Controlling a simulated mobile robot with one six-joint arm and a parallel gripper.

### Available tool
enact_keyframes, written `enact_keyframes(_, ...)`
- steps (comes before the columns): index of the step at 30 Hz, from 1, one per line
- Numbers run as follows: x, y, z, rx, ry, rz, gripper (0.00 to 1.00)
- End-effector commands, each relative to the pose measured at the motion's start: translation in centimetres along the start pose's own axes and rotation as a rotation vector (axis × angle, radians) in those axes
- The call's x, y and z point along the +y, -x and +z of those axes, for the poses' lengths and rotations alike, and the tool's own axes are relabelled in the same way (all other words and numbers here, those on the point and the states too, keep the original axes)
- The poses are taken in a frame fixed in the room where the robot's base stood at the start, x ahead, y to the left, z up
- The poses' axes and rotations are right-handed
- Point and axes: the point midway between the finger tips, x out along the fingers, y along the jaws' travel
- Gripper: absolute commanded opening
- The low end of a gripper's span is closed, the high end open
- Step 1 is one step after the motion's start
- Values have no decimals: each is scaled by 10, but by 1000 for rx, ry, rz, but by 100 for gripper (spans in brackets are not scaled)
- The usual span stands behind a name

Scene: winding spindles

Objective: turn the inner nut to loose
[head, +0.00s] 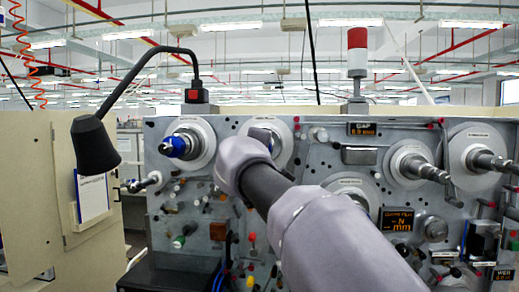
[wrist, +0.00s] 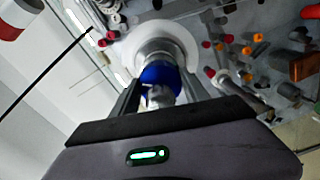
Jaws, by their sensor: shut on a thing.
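In the wrist view a blue nut (wrist: 161,75) sits on a metal spindle that comes out of a white disc (wrist: 183,38). My gripper (wrist: 160,84) has one finger on each side of the nut and is shut on it. In the head view my own arm covers the gripper and most of that spindle, and its white disc (head: 284,138) shows behind the arm. Another spindle to the left carries a bright blue nut (head: 174,147), with nothing of mine at it.
The grey panel bears other spindles, such as one at the right (head: 425,170). A black lamp (head: 92,143) hangs in front at the left. A red and white signal light (head: 357,48) stands on top.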

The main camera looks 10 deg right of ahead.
Motion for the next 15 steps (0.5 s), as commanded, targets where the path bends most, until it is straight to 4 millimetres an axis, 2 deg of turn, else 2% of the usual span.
enact_keyframes(15, 4, 0, -1, 0, 465, 3, 13)
